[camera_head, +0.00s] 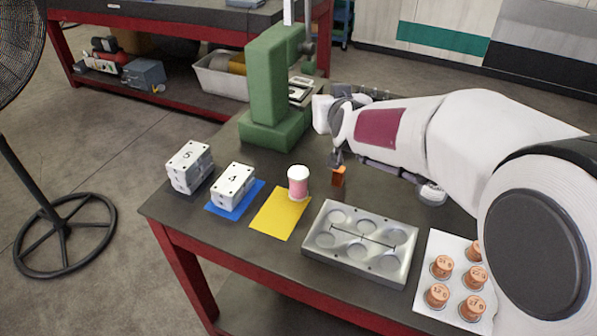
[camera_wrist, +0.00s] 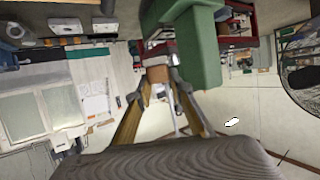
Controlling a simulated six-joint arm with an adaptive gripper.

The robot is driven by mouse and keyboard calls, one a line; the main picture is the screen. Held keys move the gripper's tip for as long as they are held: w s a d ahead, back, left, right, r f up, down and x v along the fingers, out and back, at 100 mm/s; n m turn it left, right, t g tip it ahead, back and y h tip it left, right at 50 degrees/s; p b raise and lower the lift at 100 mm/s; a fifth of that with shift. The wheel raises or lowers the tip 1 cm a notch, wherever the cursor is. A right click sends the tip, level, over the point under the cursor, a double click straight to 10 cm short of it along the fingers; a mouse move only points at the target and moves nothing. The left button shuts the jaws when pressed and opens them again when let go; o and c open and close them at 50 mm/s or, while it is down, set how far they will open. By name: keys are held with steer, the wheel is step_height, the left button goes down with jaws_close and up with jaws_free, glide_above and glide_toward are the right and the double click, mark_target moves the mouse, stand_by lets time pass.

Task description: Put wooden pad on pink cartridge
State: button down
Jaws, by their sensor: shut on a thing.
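The pink cartridge (camera_head: 298,184) is a short upright cylinder with a white top. It stands at the back right corner of the yellow sheet (camera_head: 275,216). My gripper (camera_head: 337,163) is to the right of the cartridge and apart from it. It is shut on the wooden pad (camera_head: 338,177), a small orange-brown block that hangs below the fingers. In the wrist view, the pad (camera_wrist: 157,74) shows between the fingertips (camera_wrist: 160,80). I cannot make out the cartridge in the wrist view.
A grey mould base (camera_head: 362,243) with round recesses lies in front of my gripper. Numbered white blocks (camera_head: 233,184) stand left, one on a blue sheet (camera_head: 222,209). A green machine (camera_head: 270,95) rises behind. A white tray (camera_head: 432,290) holds several orange-brown cylinders at right.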

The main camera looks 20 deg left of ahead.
steer(key=s+a+f+n+g+y, duration=0.1)
steer(key=s+a+f+n+y, duration=0.1)
steer(key=s, duration=0.5)
steer(key=shift+a+f+g, duration=0.4)
steer(key=shift+a+f, duration=0.05)
steer(key=shift+f, duration=0.3)
steer(key=shift+s, duration=0.1)
glide_above(301, 177)
steer(key=shift+f, duration=3.15)
steer(key=shift+f, duration=0.1)
steer(key=shift+f, duration=1.75)
steer(key=shift+f, duration=0.15)
steer(key=c, duration=1.8)
jaws_free()
